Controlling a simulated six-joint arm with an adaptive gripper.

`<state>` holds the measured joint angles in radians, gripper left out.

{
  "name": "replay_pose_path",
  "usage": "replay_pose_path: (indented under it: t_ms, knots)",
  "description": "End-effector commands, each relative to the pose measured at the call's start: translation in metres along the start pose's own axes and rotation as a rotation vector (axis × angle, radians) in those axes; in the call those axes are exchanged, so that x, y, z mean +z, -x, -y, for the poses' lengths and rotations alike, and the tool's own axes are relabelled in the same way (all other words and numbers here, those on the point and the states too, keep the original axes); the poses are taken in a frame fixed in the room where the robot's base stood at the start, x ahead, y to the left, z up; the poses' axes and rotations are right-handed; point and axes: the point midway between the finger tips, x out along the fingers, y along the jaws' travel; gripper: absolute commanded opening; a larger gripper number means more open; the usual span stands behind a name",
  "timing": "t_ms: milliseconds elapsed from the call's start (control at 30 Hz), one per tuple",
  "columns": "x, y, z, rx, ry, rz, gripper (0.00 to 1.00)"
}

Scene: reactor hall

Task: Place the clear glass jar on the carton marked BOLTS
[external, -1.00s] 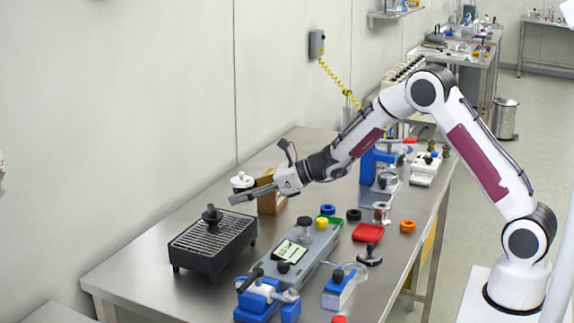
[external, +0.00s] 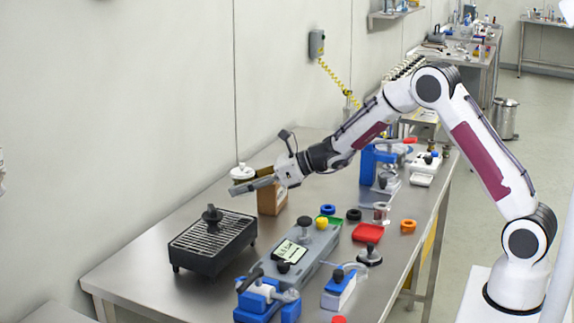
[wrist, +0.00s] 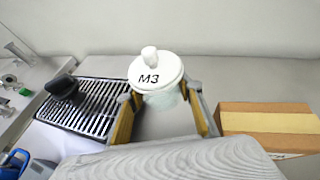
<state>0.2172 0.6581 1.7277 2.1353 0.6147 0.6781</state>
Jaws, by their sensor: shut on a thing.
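The jar (wrist: 163,98) has a white knobbed lid marked M3 and a pale see-through body. My gripper (wrist: 162,92) is shut on it, with one finger on each side, in the wrist view. In the external view the jar's white lid (external: 242,172) shows just behind my gripper (external: 250,185), above the table; the gripper hides most of its body. A brown carton (wrist: 268,125) with a tape strip lies to the right of the jar in the wrist view. In the external view the carton (external: 271,199) stands beneath my wrist, partly hidden. Its marking is not readable.
A black grill-topped box (external: 213,240) with a dark knob stands left of the carton. A grey instrument (external: 300,247), blue clamps (external: 268,300), a red tray (external: 367,233) and a small clear cylinder (external: 381,213) are to the right. The wall is close behind.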

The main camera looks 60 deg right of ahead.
Motion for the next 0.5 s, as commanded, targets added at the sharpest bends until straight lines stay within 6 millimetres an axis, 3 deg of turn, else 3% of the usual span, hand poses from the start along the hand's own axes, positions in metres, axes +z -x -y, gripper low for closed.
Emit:
replay_pose_path:
  t_ms: [167, 500]
  knots:
    - [0.004, 0.009, 0.020, -0.027, -0.011, 0.003, 0.10]
    - [0.030, 0.043, 0.077, -0.056, -0.020, 0.005, 0.10]
